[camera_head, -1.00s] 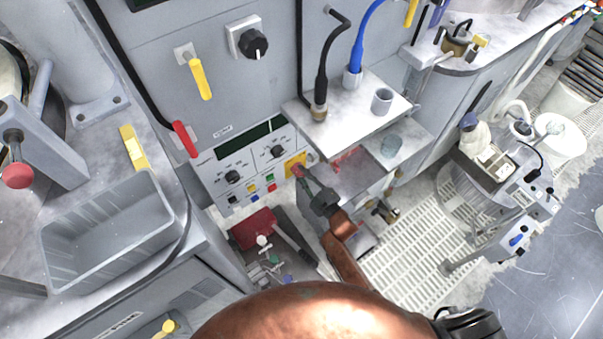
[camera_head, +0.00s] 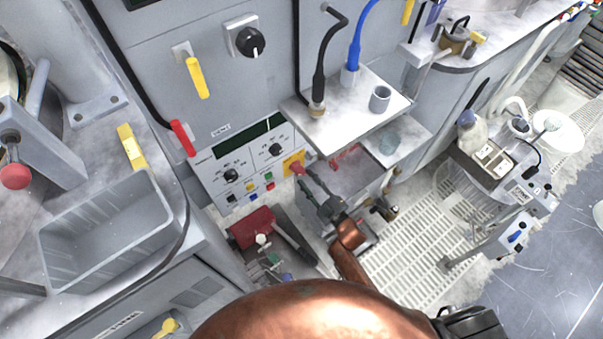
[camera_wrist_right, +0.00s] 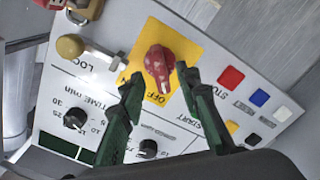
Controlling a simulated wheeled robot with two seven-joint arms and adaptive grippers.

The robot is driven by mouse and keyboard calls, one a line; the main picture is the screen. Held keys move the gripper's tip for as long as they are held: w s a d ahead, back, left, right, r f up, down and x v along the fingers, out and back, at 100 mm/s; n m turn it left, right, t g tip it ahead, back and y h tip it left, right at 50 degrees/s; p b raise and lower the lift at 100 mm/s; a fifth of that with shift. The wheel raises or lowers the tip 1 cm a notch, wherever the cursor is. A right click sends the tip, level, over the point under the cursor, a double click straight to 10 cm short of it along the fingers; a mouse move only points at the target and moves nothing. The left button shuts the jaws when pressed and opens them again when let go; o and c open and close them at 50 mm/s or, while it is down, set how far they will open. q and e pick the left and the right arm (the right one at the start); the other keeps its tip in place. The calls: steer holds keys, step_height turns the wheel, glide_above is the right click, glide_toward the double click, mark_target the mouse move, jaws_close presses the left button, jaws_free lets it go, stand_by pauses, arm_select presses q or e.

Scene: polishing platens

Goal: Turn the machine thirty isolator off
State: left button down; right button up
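The isolator is a red rotary knob (camera_wrist_right: 157,62) on a yellow plate (camera_wrist_right: 138,43) with an OFF label, at the corner of a white control panel (camera_wrist_right: 100,68). In the head view the red knob (camera_head: 297,168) is at the panel's right end. My right gripper (camera_wrist_right: 158,78) is open, with its two dark green fingers on either side of the knob's near end. I cannot tell whether they touch it. It also shows in the head view (camera_head: 306,181), reaching up to the knob. The knob's exact setting is unclear. My left gripper is not in view.
A brass-coloured knob (camera_wrist_right: 70,46) sits by the LOCK label. Coloured buttons (camera_wrist_right: 231,77) line the panel's other side. A grey shelf (camera_head: 350,112) with hoses and a cup overhangs right of the panel. A red-handled lever (camera_head: 182,138) is to its left.

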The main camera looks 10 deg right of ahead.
steer(key=v, duration=0.7)
steer(key=shift+s, duration=0.15)
